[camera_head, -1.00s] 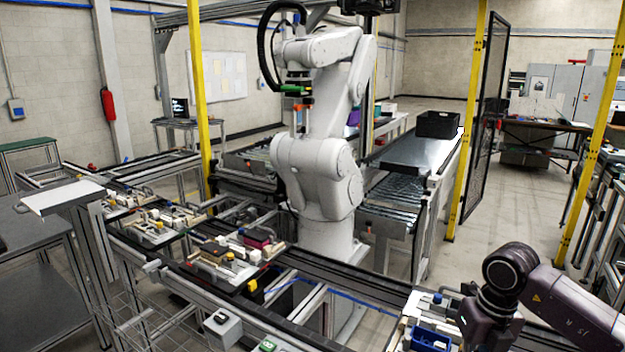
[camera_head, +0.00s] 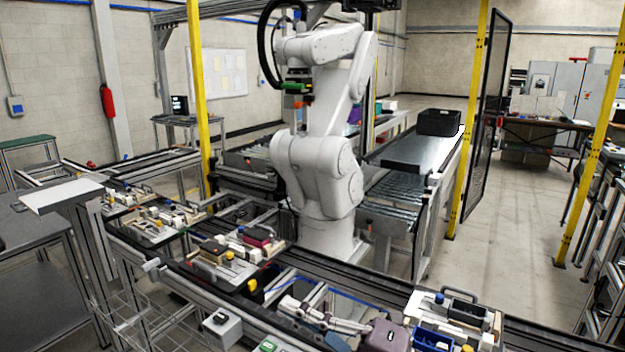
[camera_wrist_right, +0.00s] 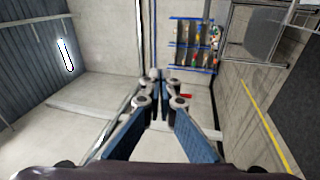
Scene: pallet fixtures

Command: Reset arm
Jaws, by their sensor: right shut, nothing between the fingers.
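My right gripper (camera_head: 290,306) is low at the bottom middle of the head view, reaching left over the conveyor frame. Its fingers are shut and hold nothing. In the right wrist view the fingers (camera_wrist_right: 160,86) come together in the middle with nothing between them, and a wall and floor lie behind. My left gripper is in neither view. A pallet fixture (camera_head: 480,318) with a blue bin (camera_head: 432,340) stands just right of my right gripper, apart from its fingers.
A conveyor line holds more pallet fixtures (camera_head: 228,262) to the left of my gripper. A grey control box (camera_head: 222,328) and a green button box (camera_head: 268,346) sit at the near edge. A white industrial robot (camera_head: 318,180) stands behind the line. Yellow posts (camera_head: 467,130) flank it.

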